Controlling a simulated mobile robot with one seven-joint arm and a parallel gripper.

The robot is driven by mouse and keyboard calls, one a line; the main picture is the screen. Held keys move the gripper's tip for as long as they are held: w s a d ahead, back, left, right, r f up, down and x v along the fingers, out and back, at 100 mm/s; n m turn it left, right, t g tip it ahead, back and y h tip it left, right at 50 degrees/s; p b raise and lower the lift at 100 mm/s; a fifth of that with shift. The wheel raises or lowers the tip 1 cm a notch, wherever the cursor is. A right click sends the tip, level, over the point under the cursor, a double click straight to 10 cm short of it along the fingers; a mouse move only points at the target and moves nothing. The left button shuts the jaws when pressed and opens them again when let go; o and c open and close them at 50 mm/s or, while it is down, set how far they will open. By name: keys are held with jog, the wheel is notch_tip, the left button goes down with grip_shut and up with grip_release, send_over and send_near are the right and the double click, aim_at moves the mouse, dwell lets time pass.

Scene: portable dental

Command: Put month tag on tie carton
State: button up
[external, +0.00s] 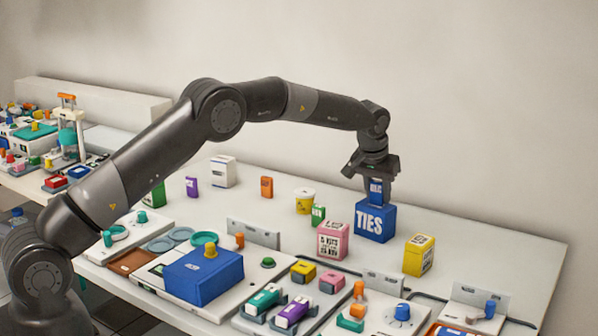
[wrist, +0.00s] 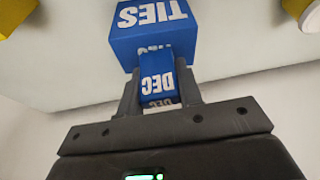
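The tie carton (external: 375,223) is a blue box with white "TIES" lettering, standing upright on the white table right of centre. It also shows at the top of the wrist view (wrist: 153,40), with its lettering upside down. The month tag (wrist: 157,82) is a small blue block marked "DEC". My gripper (wrist: 158,92) is shut on it, one dark finger on each side. In the external view my gripper (external: 377,192) points down over the carton, with the tag (external: 376,187) at the carton's top. I cannot tell whether the tag touches the carton.
A pink box (external: 332,241) stands left of the carton and a yellow box (external: 419,255) right of it. A yellow tub (external: 305,201) and small green box (external: 318,215) stand behind-left. A large blue box (external: 204,275) and several small devices crowd the front. The table's right end is clear.

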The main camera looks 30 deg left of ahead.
jog(key=o, duration=0.4)
jog(key=shift+o, duration=0.2)
jog(key=v, duration=1.2)
jog(key=s+a+r+t, duration=0.1)
jog(key=s+a+r, duration=0.7)
jog(key=s+a, duration=0.15)
jog(key=s+a+r, duration=0.8)
jog(key=s, duration=0.3)
jog(key=s+a+f, duration=0.2)
jog(key=s+a, duration=0.1)
jog(key=s, duration=0.6)
jog(key=s+a+f, duration=0.3)
jog(key=s, duration=0.7)
jog(key=s+a+f+t, duration=0.1)
jog(key=s+a+f, duration=0.1)
jog(key=s, duration=0.8)
jog(key=shift+a+f, duration=0.35)
jog(key=shift+a, duration=0.4)
